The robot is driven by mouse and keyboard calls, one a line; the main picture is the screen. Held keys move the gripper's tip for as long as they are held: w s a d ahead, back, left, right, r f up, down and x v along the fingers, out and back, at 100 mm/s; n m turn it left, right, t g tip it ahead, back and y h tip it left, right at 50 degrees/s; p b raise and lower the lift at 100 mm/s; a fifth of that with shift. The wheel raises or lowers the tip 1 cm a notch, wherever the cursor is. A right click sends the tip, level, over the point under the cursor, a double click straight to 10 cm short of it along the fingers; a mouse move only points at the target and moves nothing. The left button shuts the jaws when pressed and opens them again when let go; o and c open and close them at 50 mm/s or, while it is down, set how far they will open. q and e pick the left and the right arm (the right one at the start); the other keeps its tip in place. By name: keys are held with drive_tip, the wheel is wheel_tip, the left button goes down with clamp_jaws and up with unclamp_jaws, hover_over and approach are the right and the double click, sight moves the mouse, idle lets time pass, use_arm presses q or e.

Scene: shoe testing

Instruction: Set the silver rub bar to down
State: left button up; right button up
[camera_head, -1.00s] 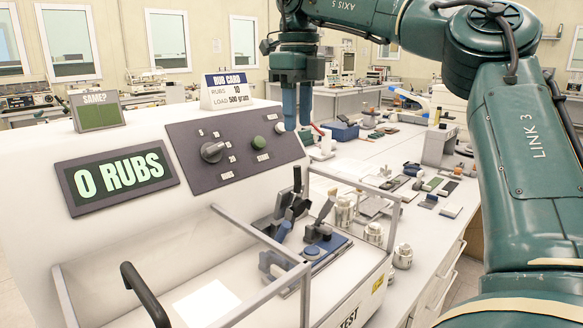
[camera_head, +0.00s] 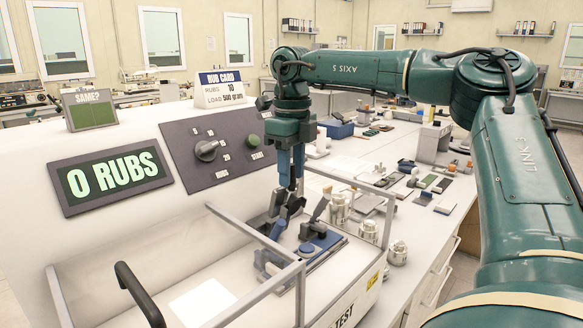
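The rub assembly sits inside the white test machine, right of centre. It has dark and blue upright pieces (camera_head: 281,222) and a grey slanted bar (camera_head: 319,210), which may be the silver rub bar. Beside them is a blue block (camera_head: 318,240) on the machine's bed. My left gripper is not in view.
A silver guard rail (camera_head: 255,237) crosses in front of the rub assembly. A panel with a knob (camera_head: 207,150) and a display reading 0 RUBS (camera_head: 112,178) are at left. Metal weights (camera_head: 369,231) stand close on the right. Swatches and small blocks lie on the bench beyond.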

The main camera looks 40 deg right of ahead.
clamp_jaws()
idle(0.5)
